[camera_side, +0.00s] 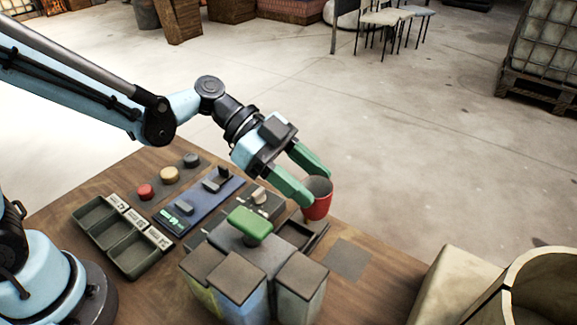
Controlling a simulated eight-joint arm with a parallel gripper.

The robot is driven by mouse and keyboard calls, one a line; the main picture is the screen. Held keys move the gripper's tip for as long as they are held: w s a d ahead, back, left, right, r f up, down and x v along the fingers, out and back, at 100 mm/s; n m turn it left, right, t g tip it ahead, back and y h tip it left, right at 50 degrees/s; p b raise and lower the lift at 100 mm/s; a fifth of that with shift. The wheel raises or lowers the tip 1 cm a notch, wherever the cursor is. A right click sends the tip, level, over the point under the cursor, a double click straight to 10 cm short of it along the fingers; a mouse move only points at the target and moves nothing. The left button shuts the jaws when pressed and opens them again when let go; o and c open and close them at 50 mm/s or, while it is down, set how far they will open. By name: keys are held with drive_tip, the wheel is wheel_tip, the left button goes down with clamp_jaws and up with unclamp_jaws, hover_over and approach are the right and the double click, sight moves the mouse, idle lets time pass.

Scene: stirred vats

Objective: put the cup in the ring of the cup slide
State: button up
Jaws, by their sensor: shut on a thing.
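The red cup (317,207) is upright between the green fingers of my gripper (317,186), which is shut on it near the rim. The cup has a dark inside and shows above the right end of a dark slide-like frame (318,240). This frame may be the cup slide, but I cannot make out its ring. The cup and the machine parts hide some of it. I cannot tell whether the cup's bottom touches anything.
A block of vats with grey lids (238,278) and a green handle (250,224) stands just in front. A grey square (346,258) lies flat to the right.

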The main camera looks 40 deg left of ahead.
drive_tip(key=s+a+m+g, duration=0.1)
drive_tip(key=a+m, duration=0.1)
drive_tip(key=a, duration=0.1)
hover_over(283, 235)
drive_tip(key=shift+f, duration=4.4)
drive_tip(key=shift+f, duration=0.15)
drive_tip(key=o, duration=1)
